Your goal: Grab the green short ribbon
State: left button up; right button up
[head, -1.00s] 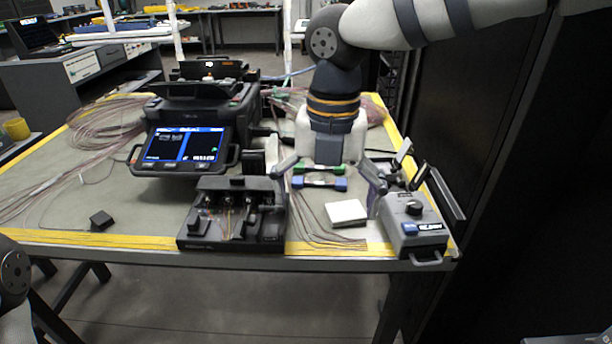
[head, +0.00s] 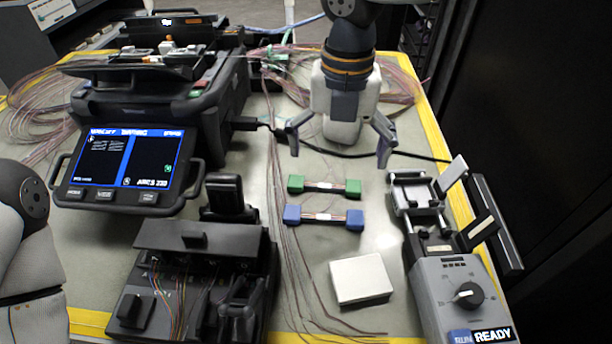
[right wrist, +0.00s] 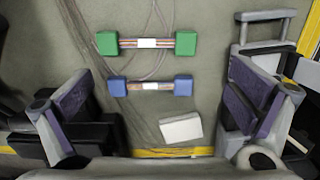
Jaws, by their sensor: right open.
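The green short ribbon (head: 324,186) is a short strip of fibres with a green block at each end and a white label in the middle. It lies on the grey table top, just behind a similar blue ribbon (head: 323,217). In the right wrist view the green ribbon (right wrist: 148,43) lies above the blue one (right wrist: 150,86). My right gripper (head: 338,150) is open and empty, pointing down above and a little behind the green ribbon. Its fingers are spread at both sides of the right wrist view. My left arm shows at the left edge, but its gripper is out of view.
A fusion splicer (head: 165,90) with a lit screen stands at the left. A black fixture (head: 185,300) is at front left, a white box (head: 361,280) at front centre, and a grey device reading READY (head: 450,290) at right. Loose fibres run beside the ribbons.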

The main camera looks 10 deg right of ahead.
aim_at(332, 186)
jog(key=f, duration=0.6)
jog(key=shift+w+f, duration=0.35)
jog(key=shift+w, duration=0.05)
jog(key=shift+c, duration=0.6)
